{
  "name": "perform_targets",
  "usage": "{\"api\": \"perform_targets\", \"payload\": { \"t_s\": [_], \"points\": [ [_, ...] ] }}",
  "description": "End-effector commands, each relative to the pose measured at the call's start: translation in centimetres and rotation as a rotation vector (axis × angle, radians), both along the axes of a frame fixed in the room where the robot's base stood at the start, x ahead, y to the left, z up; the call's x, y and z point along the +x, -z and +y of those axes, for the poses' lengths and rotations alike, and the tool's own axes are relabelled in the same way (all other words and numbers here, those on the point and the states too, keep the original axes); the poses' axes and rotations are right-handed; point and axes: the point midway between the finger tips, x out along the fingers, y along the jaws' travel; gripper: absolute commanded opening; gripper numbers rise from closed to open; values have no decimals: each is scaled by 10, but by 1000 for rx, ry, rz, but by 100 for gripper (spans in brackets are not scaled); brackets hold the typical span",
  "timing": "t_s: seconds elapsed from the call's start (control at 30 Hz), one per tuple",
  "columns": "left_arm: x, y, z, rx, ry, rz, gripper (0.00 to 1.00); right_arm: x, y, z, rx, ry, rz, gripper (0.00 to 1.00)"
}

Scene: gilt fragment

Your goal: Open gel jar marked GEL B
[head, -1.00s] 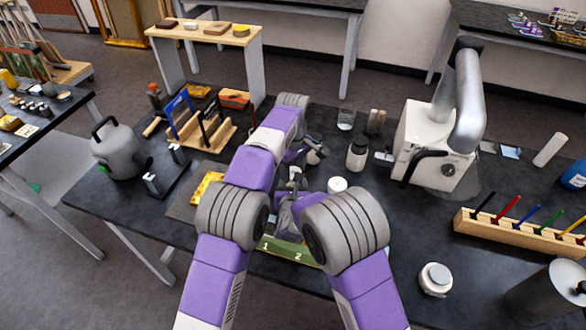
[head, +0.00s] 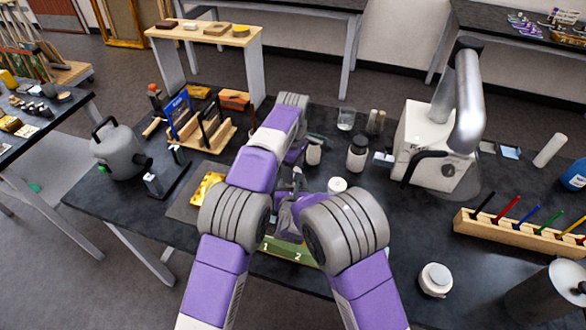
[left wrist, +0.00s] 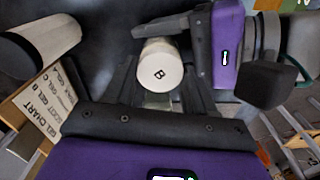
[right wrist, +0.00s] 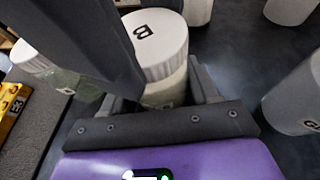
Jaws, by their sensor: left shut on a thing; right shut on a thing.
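The GEL B jar has a white ribbed lid marked B (left wrist: 160,68) and a pale body (right wrist: 165,93). In the right wrist view the lid sits on the jar, and my right gripper (right wrist: 160,100) is shut around the body. My left gripper (left wrist: 160,88) is shut at the lid; one of its dark fingers crosses beside the lid in the right wrist view. In the head view the jar is mostly hidden between my arms, and both grippers are partly covered by them.
A white-lidded jar (head: 337,185) and a dark-topped jar (head: 357,152) stand close by. A GEL CHART card (left wrist: 43,108) shows in the left wrist view. A white machine (head: 428,145) and pen rack (head: 515,230) are at the right. The front right table has clear room around another jar (head: 435,279).

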Motion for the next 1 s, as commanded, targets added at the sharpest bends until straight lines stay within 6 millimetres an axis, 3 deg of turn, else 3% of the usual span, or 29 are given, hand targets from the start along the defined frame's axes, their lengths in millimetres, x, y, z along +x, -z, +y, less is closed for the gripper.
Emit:
{"api": "perform_targets", "payload": {
  "t_s": [0.5, 0.87, 1.0],
  "points": [
    [0, -18, 0, 0, 0, -1, 18, 0, 0, 0, 0, 0, 0, 0],
    [0, -20, 0, 0, 0, 0, 18, 0, 0, 0, 0, 0, 0, 0],
    [1, -31, 0, -1, 0, -3, 18, 0, 0, 0, 0, 0, 0, 0]
  ]
}}
